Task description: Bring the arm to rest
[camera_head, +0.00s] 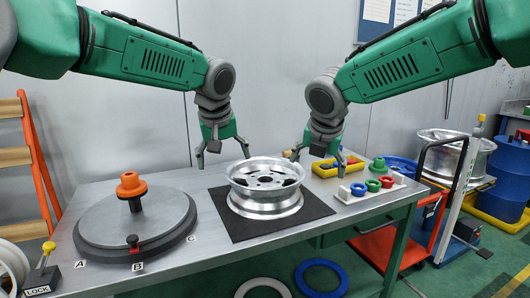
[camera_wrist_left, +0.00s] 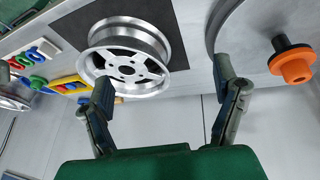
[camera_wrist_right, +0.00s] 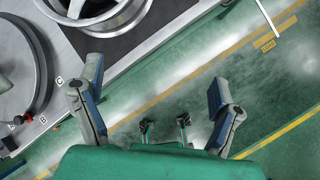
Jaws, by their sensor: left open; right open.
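My left gripper (camera_head: 221,151) hangs open and empty above the back of the table, left of the silver wheel rim (camera_head: 266,202). My right gripper (camera_head: 318,166) hangs open and empty behind and to the right of the rim. The rim lies flat on a black mat (camera_head: 224,221), and neither gripper touches it. In the left wrist view, the fingers (camera_wrist_left: 163,92) are spread wide with the rim beyond them. In the right wrist view, the fingers (camera_wrist_right: 153,95) are spread over the green floor, with part of the rim (camera_wrist_right: 90,12) at the top left.
A dark turntable (camera_head: 110,239) with an orange-topped spindle (camera_head: 131,187) stands on the table's left. A white holder (camera_head: 366,193) with coloured rings and a yellow bin (camera_head: 335,167) are at the right. An orange trolley (camera_head: 400,240) stands beyond the table's right end.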

